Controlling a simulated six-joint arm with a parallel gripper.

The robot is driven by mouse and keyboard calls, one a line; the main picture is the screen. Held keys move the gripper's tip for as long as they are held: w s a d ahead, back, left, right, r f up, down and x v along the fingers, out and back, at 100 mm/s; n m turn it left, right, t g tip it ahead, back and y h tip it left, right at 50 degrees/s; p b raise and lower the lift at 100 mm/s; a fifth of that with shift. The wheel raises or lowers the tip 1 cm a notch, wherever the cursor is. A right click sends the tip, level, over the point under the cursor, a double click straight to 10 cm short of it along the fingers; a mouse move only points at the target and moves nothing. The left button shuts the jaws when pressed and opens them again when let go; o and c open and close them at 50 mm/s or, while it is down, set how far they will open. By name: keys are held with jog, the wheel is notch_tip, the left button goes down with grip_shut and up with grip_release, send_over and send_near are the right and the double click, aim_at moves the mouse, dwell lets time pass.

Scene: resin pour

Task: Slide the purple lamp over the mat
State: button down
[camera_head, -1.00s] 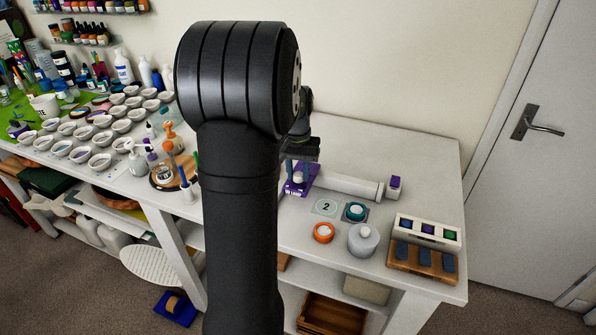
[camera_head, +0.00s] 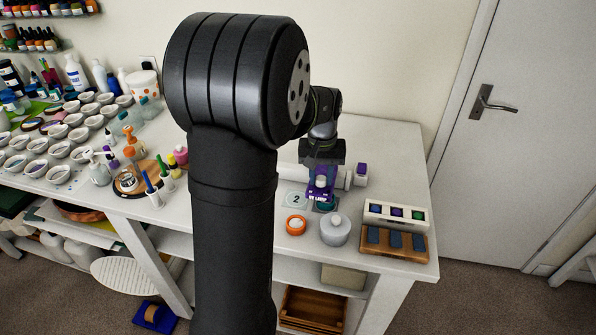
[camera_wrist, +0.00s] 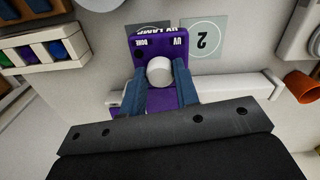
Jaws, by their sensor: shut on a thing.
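The purple lamp (camera_head: 318,190) is held by my gripper (camera_head: 322,168) above the right part of the white table. In the wrist view the lamp (camera_wrist: 174,50) has a white round knob, and the two blue fingers of my gripper (camera_wrist: 158,78) are shut around its body. A small grey mat (camera_wrist: 152,28) shows partly beyond the lamp's edge. A light mat marked "2" (camera_head: 294,200) lies to the left, uncovered.
An orange ring-shaped pot (camera_head: 296,225) and a grey-white jar (camera_head: 335,230) stand in front. A wooden rack (camera_head: 395,243) and a white tray with coloured pots (camera_head: 370,212) are to the right. A small purple-topped box (camera_head: 361,170) stands right of the lamp.

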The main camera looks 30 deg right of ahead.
aim_at(327, 188)
jog(key=shift+s+d, duration=0.8)
jog(key=shift+d, duration=0.05)
jog(key=c, duration=1.1)
grip_release()
jog(key=shift+s, duration=0.1)
jog(key=r, duration=1.7)
jog(key=shift+w+a+r, duration=0.2)
jog(key=shift+r, duration=0.05)
jog(key=shift+f, duration=0.1)
notch_tip(327, 188, down, 17)
jog(key=shift+d+f, duration=0.15)
jog(key=shift+f, duration=0.05)
